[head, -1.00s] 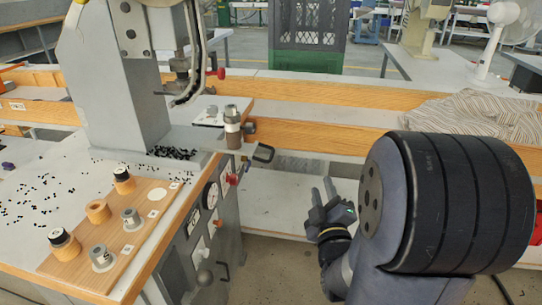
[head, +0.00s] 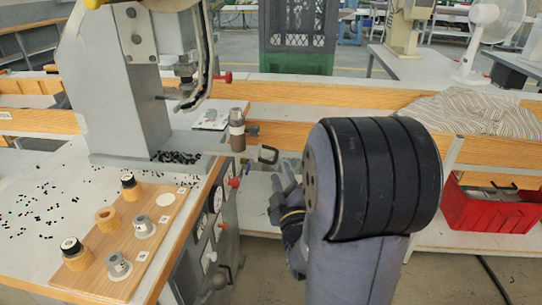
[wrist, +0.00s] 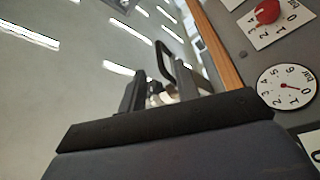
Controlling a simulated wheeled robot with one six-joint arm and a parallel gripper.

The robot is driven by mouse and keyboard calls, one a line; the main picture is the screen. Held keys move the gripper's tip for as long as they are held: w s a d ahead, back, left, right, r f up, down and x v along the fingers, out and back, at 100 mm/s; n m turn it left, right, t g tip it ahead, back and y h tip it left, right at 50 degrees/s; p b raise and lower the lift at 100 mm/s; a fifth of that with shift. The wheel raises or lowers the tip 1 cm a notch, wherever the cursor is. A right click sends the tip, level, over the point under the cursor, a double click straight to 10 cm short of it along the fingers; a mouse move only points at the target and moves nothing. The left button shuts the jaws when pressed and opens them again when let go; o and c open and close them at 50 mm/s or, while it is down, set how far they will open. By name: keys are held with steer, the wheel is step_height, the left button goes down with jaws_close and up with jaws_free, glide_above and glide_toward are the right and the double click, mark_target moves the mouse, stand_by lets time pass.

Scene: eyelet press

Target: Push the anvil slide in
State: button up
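My gripper (head: 284,180) is just right of and below this handle, partly hidden by my arm. In the wrist view my gripper (wrist: 160,88) has two dark fingers apart with nothing held. The black loop handle (wrist: 172,60) shows beyond the fingers, with no clear contact.
The press front carries a dial (wrist: 287,87) and a red knob (wrist: 267,12), close on the right in the wrist view. A wooden board (head: 128,240) with dies lies on the table. A red crate (head: 490,208) and a striped cloth (head: 470,112) are at right.

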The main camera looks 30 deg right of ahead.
mark_target(276, 155)
steer(key=x, duration=0.7)
steer(key=shift+w+p, duration=0.2)
steer(key=shift+p, duration=0.2)
steer(key=shift+c, duration=0.2)
jaws_close()
